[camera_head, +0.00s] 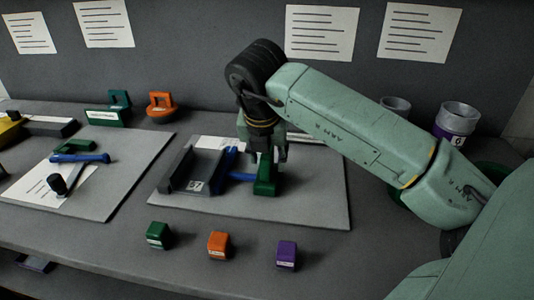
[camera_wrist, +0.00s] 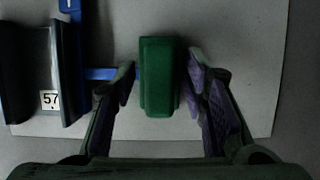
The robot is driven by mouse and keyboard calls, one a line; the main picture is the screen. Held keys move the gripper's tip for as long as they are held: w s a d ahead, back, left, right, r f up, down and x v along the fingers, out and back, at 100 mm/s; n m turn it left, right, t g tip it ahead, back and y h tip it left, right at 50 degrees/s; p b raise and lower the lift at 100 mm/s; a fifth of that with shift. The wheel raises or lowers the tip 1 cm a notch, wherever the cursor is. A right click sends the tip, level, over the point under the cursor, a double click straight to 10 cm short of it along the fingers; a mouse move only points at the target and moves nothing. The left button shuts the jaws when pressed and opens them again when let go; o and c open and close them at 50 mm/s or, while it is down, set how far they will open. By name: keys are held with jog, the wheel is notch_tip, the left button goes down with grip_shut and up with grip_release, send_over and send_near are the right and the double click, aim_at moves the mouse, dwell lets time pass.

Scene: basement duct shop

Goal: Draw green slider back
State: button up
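The green slider (camera_head: 266,178) is an upright green block at the right end of a blue rod (camera_head: 240,177), beside a dark grey channel fixture (camera_head: 193,172) on a light grey board. In the wrist view the green slider (camera_wrist: 158,76) stands between the two fingers of my gripper (camera_wrist: 160,88). The fingers are apart, with a visible gap on each side of the block. In the head view my gripper (camera_head: 266,150) points down over the slider and partly hides it. The blue rod (camera_wrist: 100,74) runs left to a blue upright plate (camera_wrist: 70,70).
Green (camera_head: 157,235), orange (camera_head: 218,244) and purple (camera_head: 286,255) blocks stand along the front of the bench. A second board (camera_head: 120,180) with a blue-handled tool is at left. Green and orange handled pieces stand behind. Cans (camera_head: 457,120) stand at the back right.

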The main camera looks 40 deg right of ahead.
jog(key=shift+w+d+f, duration=0.1)
jog(key=shift+f, duration=0.25)
jog(key=shift+c, duration=0.4)
grip_shut()
dwell(0.4)
